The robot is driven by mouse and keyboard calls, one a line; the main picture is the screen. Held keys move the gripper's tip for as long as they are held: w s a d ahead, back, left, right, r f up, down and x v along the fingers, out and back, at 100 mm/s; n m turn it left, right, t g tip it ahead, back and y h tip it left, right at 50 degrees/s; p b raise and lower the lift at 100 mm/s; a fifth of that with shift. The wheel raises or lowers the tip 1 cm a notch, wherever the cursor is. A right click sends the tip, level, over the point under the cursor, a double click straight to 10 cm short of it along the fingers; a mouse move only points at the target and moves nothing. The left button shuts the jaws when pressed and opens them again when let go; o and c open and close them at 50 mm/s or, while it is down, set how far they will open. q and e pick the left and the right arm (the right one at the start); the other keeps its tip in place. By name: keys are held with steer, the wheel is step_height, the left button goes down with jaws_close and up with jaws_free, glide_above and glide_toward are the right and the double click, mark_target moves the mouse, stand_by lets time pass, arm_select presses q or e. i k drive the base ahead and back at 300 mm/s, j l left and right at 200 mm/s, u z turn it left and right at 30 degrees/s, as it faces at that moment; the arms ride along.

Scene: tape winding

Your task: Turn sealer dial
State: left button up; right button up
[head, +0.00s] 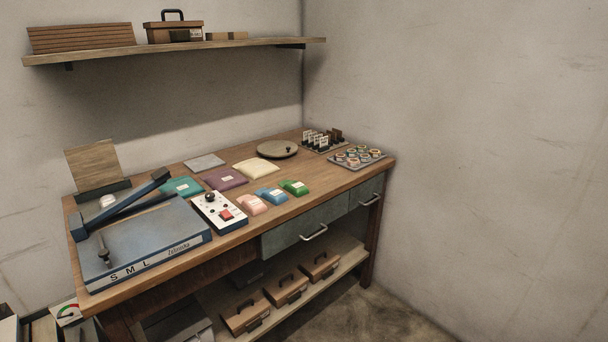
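A white control box (205,216) stands on the workbench, just right of the blue lever machine. It has a black round dial (210,197) near its back end and a red square button (226,214) nearer the front. The dial's pointer setting is too small to read. The blue machine (150,240) has a long blue lever arm (125,203) and the letters S, M, L along its front edge. Neither of my grippers is in view, and nothing touches the dial.
Several coloured pouches (226,179) lie on the bench (240,228) behind and right of the box. A round plate (277,150), a card rack (322,141) and a tray (360,166) stand farther right. A wall shelf (190,48) hangs above. Drawers (306,228) and wooden cases (284,287) are below.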

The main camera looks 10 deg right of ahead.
mark_target(210, 196)
steer(key=i+l, duration=0.3)
steer(key=i, duration=0.2)
steer(key=i+l, duration=0.3)
steer(key=i, duration=0.15)
steer(key=i+l, duration=0.35)
steer(key=i, duration=0.15)
